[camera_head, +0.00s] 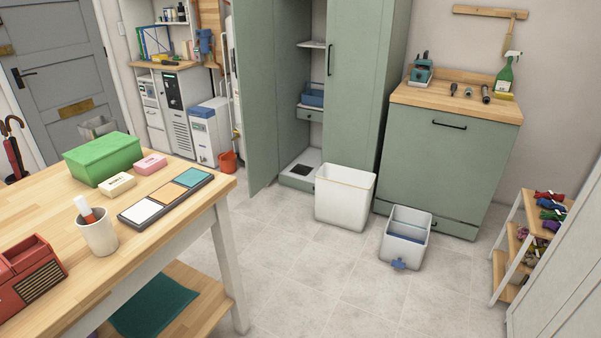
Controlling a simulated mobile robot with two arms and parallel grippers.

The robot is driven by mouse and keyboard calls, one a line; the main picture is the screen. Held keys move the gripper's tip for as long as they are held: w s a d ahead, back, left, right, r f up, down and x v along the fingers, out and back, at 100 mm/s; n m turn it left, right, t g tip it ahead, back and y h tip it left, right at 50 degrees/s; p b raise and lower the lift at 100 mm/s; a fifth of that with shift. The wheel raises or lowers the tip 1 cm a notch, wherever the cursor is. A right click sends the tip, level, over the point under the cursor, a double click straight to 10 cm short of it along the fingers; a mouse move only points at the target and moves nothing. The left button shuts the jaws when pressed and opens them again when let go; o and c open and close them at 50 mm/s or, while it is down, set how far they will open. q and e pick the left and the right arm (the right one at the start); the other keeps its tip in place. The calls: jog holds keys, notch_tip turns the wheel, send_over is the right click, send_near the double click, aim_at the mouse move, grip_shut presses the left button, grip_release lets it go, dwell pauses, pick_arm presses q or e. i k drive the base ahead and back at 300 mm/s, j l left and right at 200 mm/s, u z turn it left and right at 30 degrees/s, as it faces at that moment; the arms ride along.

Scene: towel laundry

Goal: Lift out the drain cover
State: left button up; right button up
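A small dark square (300,170) lies in the pale floor tray (310,157) at the bottom of the tall green cabinet; it looks like the drain cover, but it is too small to tell for sure. The cabinet's left door (256,95) stands open and its right door (356,80) is closed. Neither of my grippers is in view.
A white bin (344,198) stands on the floor just right of the cabinet opening, and a divided white caddy (406,237) is farther right. A wooden table (60,215) with a green box (103,157) fills the left. Tiled floor (310,290) is clear in the middle.

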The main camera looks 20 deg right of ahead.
aim_at(303, 170)
jog(key=i+l+z, duration=0.35)
jog(key=i+z, duration=0.4)
jog(key=i+l+z, duration=0.15)
jog(key=i, duration=0.55)
jog(key=i+l+z, duration=0.15)
jog(key=i, duration=0.6)
jog(key=i+j+u, duration=0.15)
jog(key=i+u, duration=0.15)
jog(key=i, duration=0.75)
